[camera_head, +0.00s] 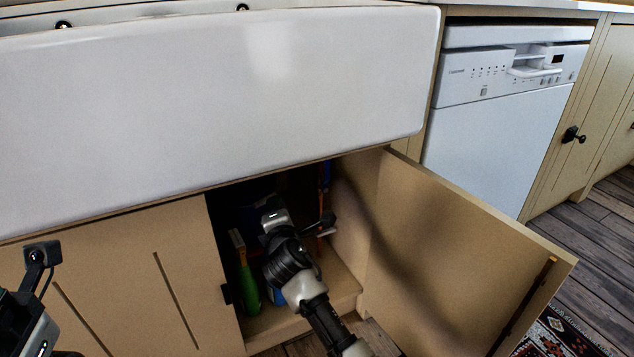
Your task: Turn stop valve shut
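My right arm reaches into the open cupboard under the sink, and its gripper (273,212) is in the dark interior. Its fingertips are hidden in shadow, so I cannot tell whether they are open or shut or touching anything. A thin copper-coloured pipe (321,190) with a blue part (327,174) stands at the cupboard's right, beyond my wrist. I cannot make out a valve handle clearly. My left arm shows only as a wrist part at the lower left edge, outside the cupboard; its fingers are out of view.
A green bottle (247,284) stands at the opening's left, with a blue item (277,294) beside it. The open cupboard door (450,262) bounds the right. The white sink (215,95) overhangs above. A white dishwasher (500,130) stands to the right.

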